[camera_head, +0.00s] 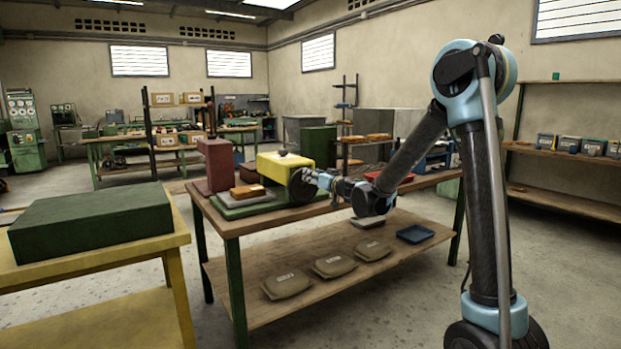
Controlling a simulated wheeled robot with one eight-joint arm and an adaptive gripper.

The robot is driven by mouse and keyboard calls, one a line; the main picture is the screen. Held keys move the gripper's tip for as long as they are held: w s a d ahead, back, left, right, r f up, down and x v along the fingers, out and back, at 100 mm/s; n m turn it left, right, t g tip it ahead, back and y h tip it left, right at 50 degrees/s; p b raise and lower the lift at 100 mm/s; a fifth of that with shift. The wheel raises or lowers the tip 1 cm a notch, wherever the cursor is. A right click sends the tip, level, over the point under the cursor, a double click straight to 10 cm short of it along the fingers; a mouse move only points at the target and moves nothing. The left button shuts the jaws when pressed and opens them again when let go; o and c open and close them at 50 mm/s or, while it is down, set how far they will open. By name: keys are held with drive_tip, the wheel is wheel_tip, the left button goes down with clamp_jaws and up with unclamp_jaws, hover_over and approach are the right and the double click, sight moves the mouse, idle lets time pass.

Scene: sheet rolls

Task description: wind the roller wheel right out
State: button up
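A yellow machine body (280,165) with a small dark knob on top stands on the wooden-topped workbench. A dark round wheel (301,189), which looks like the roller wheel, sits at its right front side. My gripper (308,177) reaches in from the right, right at the wheel. Its fingers overlap the wheel in this view. They are too small and dark to tell whether they are open or shut, or whether they touch the wheel. The wheel's turn angle cannot be read.
A red tray (386,175) lies to the right behind my arm. The lower shelf holds tan bags (287,284) and a blue tray (415,234). A yellow table (90,268) stands left.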

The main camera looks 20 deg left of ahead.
drive_tip(key=shift+x, duration=1.25)
drive_tip(key=shift+c, duration=0.2)
clamp_jaws()
drive_tip(key=shift+w+d, duration=0.1)
drive_tip(key=shift+d, duration=0.15)
